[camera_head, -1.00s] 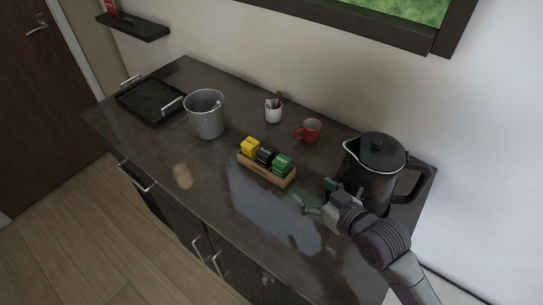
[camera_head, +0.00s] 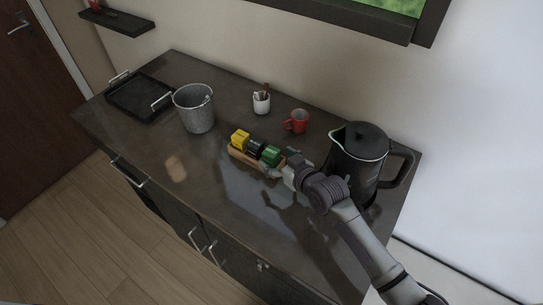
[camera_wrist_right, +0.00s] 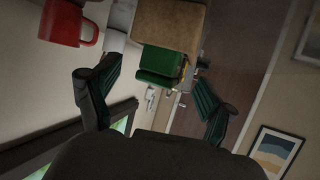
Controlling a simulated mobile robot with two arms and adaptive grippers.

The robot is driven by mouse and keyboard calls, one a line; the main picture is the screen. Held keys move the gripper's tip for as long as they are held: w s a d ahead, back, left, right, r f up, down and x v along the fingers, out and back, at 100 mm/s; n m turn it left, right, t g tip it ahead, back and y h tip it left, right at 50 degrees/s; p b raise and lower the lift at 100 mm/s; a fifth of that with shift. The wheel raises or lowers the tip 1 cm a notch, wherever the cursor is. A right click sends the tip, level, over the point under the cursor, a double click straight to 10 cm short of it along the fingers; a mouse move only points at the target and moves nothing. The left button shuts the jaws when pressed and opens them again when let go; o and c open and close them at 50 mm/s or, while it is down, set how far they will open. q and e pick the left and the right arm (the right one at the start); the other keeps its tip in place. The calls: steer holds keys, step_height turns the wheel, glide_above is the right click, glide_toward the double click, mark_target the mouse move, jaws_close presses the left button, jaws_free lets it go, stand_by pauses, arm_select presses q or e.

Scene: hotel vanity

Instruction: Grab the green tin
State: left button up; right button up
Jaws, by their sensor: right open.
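The green tin (camera_head: 271,155) is at the right end of a small wooden holder (camera_head: 238,156) on the dark counter. A black tin (camera_head: 255,146) and a yellow tin (camera_head: 240,138) sit beside it. My right gripper (camera_head: 282,162) is open at the green tin's right side. In the right wrist view, the green tin (camera_wrist_right: 167,62) shows ahead between the spread fingers of the gripper (camera_wrist_right: 158,80), and the tan holder (camera_wrist_right: 170,22) is above it. I cannot tell whether a finger touches the tin. My left gripper is not in view.
A black kettle (camera_head: 357,160) stands right of my right gripper. A red mug (camera_head: 297,121) and a white cup (camera_head: 261,102) are behind the holder. A metal bucket (camera_head: 194,109) and a black tray (camera_head: 137,101) are at left. The counter's front is clear.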

steer(key=shift+x, duration=1.1)
steer(key=shift+s, duration=0.1)
steer(key=shift+c, duration=1)
steer(key=c, duration=1)
steer(key=shift+r, duration=0.1)
